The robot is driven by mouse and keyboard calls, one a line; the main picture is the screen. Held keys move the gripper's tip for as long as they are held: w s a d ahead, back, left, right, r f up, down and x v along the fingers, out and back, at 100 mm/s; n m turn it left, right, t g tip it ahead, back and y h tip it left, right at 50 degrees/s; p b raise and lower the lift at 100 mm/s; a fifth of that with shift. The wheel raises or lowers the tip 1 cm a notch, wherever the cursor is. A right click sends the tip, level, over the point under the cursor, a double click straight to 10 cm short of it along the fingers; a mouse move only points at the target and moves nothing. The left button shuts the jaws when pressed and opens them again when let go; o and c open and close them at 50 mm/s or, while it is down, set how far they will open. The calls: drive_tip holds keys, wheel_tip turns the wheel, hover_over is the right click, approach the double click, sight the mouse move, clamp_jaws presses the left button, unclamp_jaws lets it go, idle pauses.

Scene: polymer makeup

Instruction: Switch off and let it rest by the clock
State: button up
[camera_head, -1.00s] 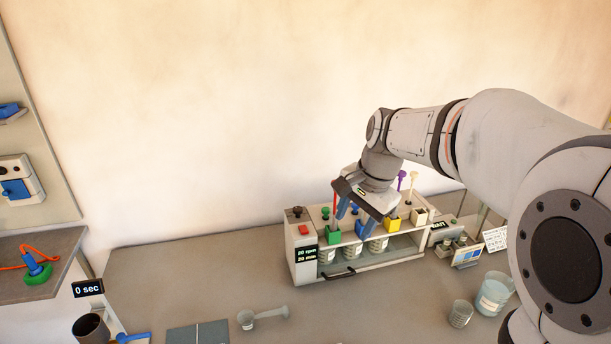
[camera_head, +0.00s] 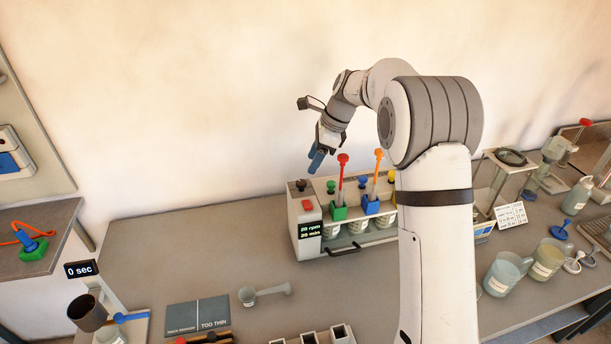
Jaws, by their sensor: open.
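A grey-white multi-place stirrer (camera_head: 304,247) stands against the back wall. Its left end carries a dark knob (camera_head: 300,185), a red button (camera_head: 306,205) and a dark display (camera_head: 310,230) reading 20 rpm and 20 min. Labelled beakers (camera_head: 358,226) sit inside it, partly hidden by my arm. The clock is a black display (camera_head: 82,269) reading 0 sec, at the bench's left edge. My gripper (camera_head: 316,160), with blue fingers, is open and empty. In the picture it appears just above the stirrer's left end, touching nothing that I can see.
Red (camera_head: 342,170) and orange (camera_head: 377,168) rods rise from the stirrer's top. Filled beakers (camera_head: 504,274) stand right. The bench left of the stirrer is clear.

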sight(302, 181)
drive_tip(key=p+x, duration=0.1)
drive_tip(key=x, duration=0.6)
drive_tip(key=shift+f, duration=0.2)
drive_tip(key=shift+s, duration=0.1)
drive_tip(key=c, duration=1)
drive_tip(key=shift+o, duration=0.2)
drive_tip(key=n, duration=0.2)
drive_tip(key=n+g+p, duration=0.2)
drive_tip(key=n, duration=0.1)
drive_tip(key=shift+w+a+r+n+h, duration=0.1)
drive_tip(key=shift+w+r+n+h, duration=0.05)
drive_tip(key=shift+w+n+h, duration=0.2)
drive_tip(key=n+g+h+p, duration=0.1)
drive_tip(key=n, duration=0.5)
drive_tip(key=shift+a+g+h+p, duration=0.15)
drive_tip(key=shift+g+h+p, duration=0.2)
drive_tip(key=shift+g+p, duration=0.05)
drive_tip(key=shift+w+n, duration=0.1)
drive_tip(key=shift+n, duration=0.15)
